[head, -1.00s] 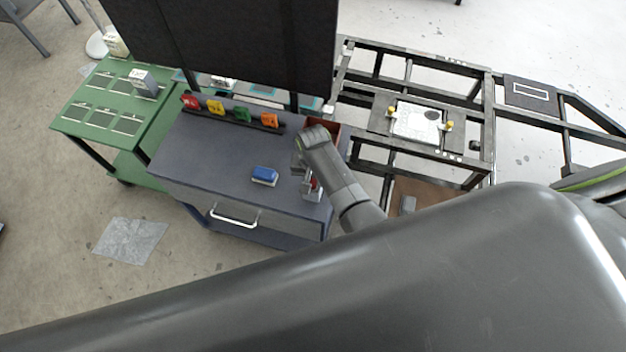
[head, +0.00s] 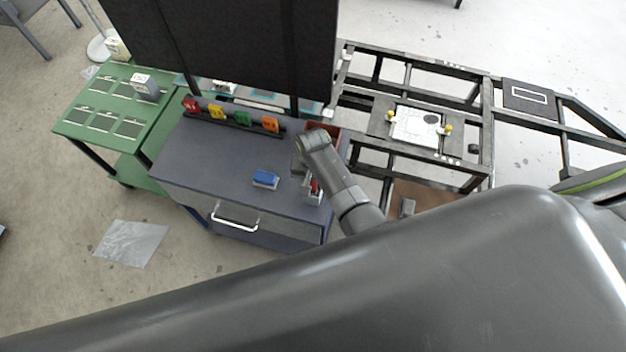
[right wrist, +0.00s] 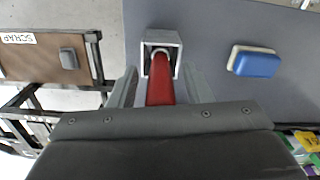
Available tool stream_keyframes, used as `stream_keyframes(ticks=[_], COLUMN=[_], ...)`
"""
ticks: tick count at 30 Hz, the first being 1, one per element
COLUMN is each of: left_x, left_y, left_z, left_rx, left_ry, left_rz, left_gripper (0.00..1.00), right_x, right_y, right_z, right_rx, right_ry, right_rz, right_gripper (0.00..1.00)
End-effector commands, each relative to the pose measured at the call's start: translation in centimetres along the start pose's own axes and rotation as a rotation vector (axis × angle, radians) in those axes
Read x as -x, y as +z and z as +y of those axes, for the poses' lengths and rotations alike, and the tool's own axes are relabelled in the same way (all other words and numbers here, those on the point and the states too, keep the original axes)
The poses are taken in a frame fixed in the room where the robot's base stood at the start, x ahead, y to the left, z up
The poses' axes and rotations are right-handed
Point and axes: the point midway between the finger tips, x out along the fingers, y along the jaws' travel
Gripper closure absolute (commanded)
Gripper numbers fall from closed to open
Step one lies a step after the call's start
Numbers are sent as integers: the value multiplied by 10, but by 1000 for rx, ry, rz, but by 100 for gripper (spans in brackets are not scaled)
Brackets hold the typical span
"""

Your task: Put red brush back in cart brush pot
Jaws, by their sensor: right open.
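The red brush (right wrist: 160,88) stands with its lower end in the square grey brush pot (right wrist: 161,48) in the right wrist view. Its red handle points toward my right gripper (right wrist: 160,86), whose two fingers are open on either side of it, with gaps visible. In the head view the pot (head: 312,198) is at the right front of the dark grey cart top (head: 215,160), with a bit of red showing. My right wrist partly covers that area, and the fingertips are hard to make out there. My left gripper is not in view.
A blue block with a pale base (head: 265,178) lies on the cart left of the pot. A rack with coloured items (head: 232,117) runs along the cart's back. A reddish bin (head: 333,130) sits at the back right corner. A brown SCRAP board (right wrist: 45,58) is beside the cart.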

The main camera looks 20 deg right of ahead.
Motion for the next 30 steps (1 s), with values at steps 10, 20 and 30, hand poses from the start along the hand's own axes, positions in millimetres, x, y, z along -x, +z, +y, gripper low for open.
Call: stream_keyframes(ticks=[10,20,30], left_x=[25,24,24], left_y=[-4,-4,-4], left_z=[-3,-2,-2], left_rx=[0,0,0], left_ry=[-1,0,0], left_rz=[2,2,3], left_gripper=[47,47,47], right_x=[52,99,110], right_y=[-1,-1,0], right_z=[-1,-1,0], right_rx=[-1,0,0], right_ry=[-4,-1,0], right_rz=[3,2,0], right_gripper=[55,55,55])
